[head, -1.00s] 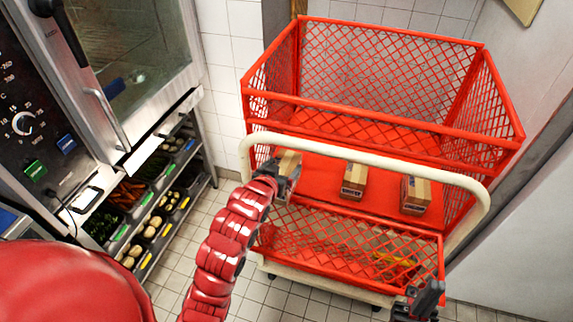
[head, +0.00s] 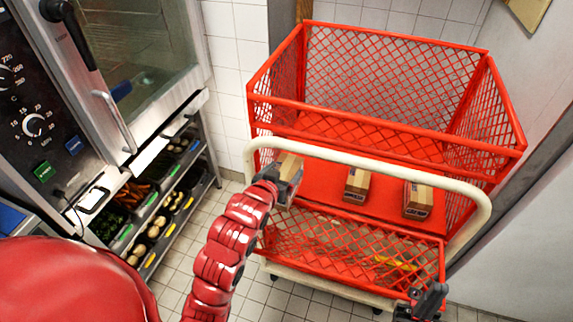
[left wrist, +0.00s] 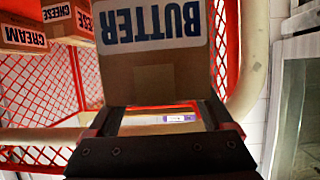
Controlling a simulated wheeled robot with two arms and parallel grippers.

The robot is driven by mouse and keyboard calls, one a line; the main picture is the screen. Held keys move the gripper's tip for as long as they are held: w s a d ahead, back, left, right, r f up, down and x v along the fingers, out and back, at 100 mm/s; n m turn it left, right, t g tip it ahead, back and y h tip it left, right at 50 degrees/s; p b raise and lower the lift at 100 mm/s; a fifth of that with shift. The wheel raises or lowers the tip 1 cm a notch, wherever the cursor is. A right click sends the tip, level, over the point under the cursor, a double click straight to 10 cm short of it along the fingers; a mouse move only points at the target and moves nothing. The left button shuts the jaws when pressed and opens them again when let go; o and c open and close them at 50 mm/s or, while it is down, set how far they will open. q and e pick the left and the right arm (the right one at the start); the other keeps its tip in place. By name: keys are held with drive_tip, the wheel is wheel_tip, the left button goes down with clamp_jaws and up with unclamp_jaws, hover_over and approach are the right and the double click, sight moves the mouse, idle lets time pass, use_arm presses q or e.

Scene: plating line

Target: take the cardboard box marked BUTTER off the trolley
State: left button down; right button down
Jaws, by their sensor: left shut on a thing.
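The cardboard box marked BUTTER (left wrist: 155,60) fills the top middle of the left wrist view, its label upside down. In the head view the box (head: 290,163) is at the left of the red trolley's (head: 385,128) lower shelf, just behind the pale handle bar. My left gripper (head: 288,183) is shut on its near end; the fingers also show in the left wrist view (left wrist: 165,112). I cannot tell whether the box touches the shelf. My right gripper (head: 428,300) is low at the trolley's front right corner, apart from the boxes; its jaws are unclear.
Two more boxes (head: 357,183) (head: 418,200) stand on the shelf to the right. Labels CHEESE (left wrist: 57,12) and CREAM (left wrist: 25,38) show in the wrist view. The handle bar (head: 375,160) arches before the shelf. An oven (head: 130,70) and vegetable rack (head: 160,205) stand left; tiled floor lies between.

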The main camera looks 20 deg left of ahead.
use_arm(q)
drive_tip(key=s+p, duration=0.9)
drive_tip(key=s, duration=0.1)
drive_tip(key=shift+r+p, duration=0.15)
drive_tip(key=shift+p, duration=0.25)
drive_tip(key=s+p, duration=0.9)
drive_tip(key=s, duration=0.3)
drive_tip(key=shift+p, duration=0.35)
drive_tip(key=shift+s, duration=0.15)
